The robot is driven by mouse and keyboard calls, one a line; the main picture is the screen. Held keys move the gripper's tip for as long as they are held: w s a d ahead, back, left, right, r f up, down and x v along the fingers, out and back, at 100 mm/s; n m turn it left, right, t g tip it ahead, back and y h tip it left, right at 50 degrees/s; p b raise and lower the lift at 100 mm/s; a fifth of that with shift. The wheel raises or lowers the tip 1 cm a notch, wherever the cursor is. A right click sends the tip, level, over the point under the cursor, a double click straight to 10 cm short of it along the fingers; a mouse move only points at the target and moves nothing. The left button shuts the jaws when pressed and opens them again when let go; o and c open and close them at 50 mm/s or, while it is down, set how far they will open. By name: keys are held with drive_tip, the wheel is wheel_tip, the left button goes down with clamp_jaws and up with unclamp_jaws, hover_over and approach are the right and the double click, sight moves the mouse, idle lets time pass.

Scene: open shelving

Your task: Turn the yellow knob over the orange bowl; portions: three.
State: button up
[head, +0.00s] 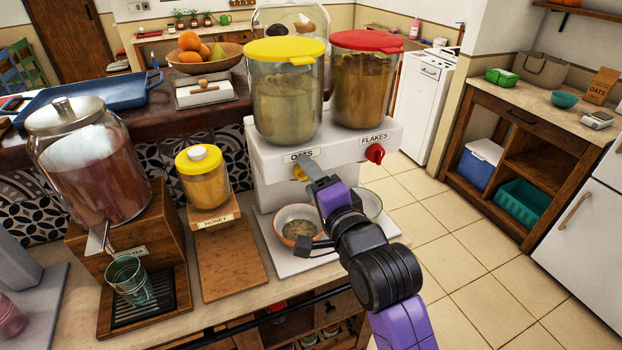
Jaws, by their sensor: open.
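The dispenser (264,168) is white, with a yellow-lidded jar above the left label and a red-lidded jar above the label FLAKES. The yellow knob (298,174) is on its front under the left jar and is partly hidden by my gripper (308,170). My gripper is open, with its fingers at the knob; whether they touch it I cannot tell. The orange bowl (280,234) stands below the knob on the white base. Some pale brown grain lies in it, and my arm hides its right part.
A red knob (375,154) is close to the right of my gripper, with a greenish bowl (371,204) below it. A honey jar (203,180) stands on a wooden stand to the left. A tea jar (85,165) and a glass (130,281) are farther left.

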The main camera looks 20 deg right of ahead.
drive_tip(key=s+b, duration=0.1)
drive_tip(key=s, duration=0.6)
drive_tip(key=shift+s+r, duration=0.25)
drive_tip(key=shift+s, duration=0.1)
idle(0.5)
drive_tip(key=s+f+n, duration=0.4)
drive_tip(key=s+n, duration=0.1)
drive_tip(key=s, duration=0.6)
drive_tip(key=s+f+n+g, duration=0.1)
drive_tip(key=s+f+n, duration=0.4)
drive_tip(key=s, duration=0.7)
drive_tip(key=s+f+n+g, duration=0.1)
drive_tip(key=s+f+n, duration=0.4)
drive_tip(key=s, duration=0.7)
drive_tip(key=shift+s+f+n, duration=0.2)
drive_tip(key=shift+s+n, duration=0.05)
drive_tip(key=shift+n, duration=0.15)
